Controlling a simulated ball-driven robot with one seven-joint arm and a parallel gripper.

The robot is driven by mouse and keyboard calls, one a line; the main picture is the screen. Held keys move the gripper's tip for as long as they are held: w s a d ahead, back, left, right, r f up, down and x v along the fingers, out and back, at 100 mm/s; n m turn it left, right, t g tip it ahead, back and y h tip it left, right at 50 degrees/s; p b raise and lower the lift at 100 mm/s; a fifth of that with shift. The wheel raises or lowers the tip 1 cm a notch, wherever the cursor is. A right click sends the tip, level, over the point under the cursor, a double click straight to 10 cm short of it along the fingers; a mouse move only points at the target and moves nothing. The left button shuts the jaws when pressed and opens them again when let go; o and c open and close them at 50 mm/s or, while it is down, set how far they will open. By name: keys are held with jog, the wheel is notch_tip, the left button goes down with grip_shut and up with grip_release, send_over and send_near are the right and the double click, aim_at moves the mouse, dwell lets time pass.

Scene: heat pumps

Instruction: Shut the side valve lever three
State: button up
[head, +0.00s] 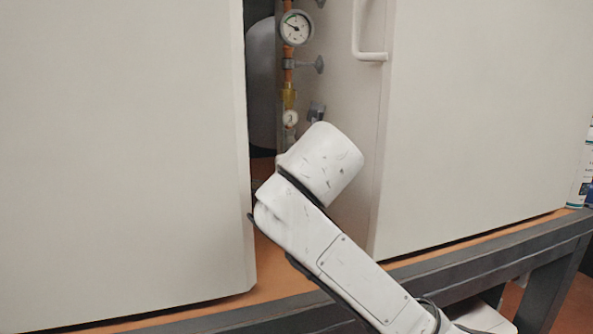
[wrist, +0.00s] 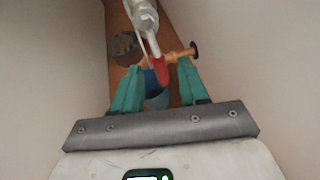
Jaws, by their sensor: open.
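In the wrist view, a lever with a red end (wrist: 161,72) hangs from a grey-white valve fitting (wrist: 146,20). I cannot tell from any marking whether it is side valve lever three. My gripper (wrist: 158,66) has two teal fingers standing apart, one on each side of the red end. The red end appears between the fingertips; I cannot tell its depth or whether a finger touches it. In the head view, my gripper and this lever are hidden behind my white arm at the cabinet opening.
A copper pipe with a black end (wrist: 194,49) passes close by the fingertips. Pale panels flank the narrow opening. In the head view, a pressure gauge (head: 296,28) and a small dial (head: 290,118) sit on the pipe; a door with a white handle (head: 371,56) stands right.

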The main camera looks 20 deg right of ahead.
jog(key=shift+p+x, duration=0.3)
jog(key=shift+x, duration=1.6)
grip_shut()
